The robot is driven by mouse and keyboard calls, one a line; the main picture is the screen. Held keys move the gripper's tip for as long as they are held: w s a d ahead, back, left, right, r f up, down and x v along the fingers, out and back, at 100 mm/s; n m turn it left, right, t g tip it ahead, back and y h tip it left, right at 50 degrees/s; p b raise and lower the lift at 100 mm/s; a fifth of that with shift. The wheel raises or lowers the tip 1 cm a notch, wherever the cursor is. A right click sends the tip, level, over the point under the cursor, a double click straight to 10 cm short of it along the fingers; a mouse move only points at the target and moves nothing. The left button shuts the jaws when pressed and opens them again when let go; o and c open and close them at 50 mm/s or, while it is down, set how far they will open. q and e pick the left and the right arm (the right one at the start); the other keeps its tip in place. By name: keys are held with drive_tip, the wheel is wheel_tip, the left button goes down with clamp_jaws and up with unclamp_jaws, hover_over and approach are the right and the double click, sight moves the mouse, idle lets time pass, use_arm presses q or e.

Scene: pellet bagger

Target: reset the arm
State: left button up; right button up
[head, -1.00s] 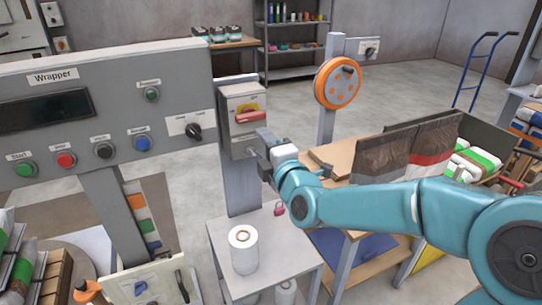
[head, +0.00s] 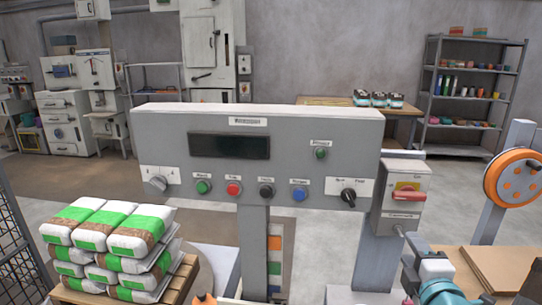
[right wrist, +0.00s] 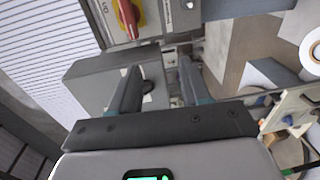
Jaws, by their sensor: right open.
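My right gripper (head: 405,252) is at the lower right of the head view, just below a grey switch box (head: 414,214) with a red handle (head: 406,194) on a yellow plate. Its white wrist and teal arm run off the bottom edge. In the right wrist view the two dark fingers of my right gripper (right wrist: 158,84) stand apart with nothing held between them. The red handle (right wrist: 128,18) shows at the top of that view, beyond the fingers. I cannot tell whether a finger touches the box.
The grey control panel (head: 255,120) with buttons and knobs stands left of the switch box. Stacked green-and-white bags (head: 110,228) are at lower left. An orange handwheel (head: 512,178) on a post and a wooden table (head: 500,272) are at right. Open floor lies behind.

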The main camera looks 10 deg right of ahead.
drive_tip(key=s+a+f+g+y+p, duration=0.15)
drive_tip(key=a+f+g, duration=0.35)
drive_tip(key=f, duration=0.8)
drive_tip(key=s+a+f+g+y+p, duration=0.1)
drive_tip(key=a+f+g+y, duration=0.15)
drive_tip(key=a+f, duration=0.7)
drive_tip(key=s+a+f+m+g+y, duration=0.1)
drive_tip(key=s+a+f+m+g, duration=0.2)
drive_tip(key=s+f+m, duration=0.5)
drive_tip(key=s+a+f+m+g+y+p, duration=0.1)
drive_tip(key=s+a+f+m+g+y, duration=0.1)
drive_tip(key=s+f+m+g, duration=0.3)
drive_tip(key=s+a+f+m, duration=0.1)
drive_tip(key=s+f+m, duration=0.3)
drive_tip(key=s, duration=0.3)
drive_tip(key=shift+a+m+g+y, duration=0.3)
drive_tip(key=shift+a+m+g, duration=0.05)
drive_tip(key=shift+m, duration=0.05)
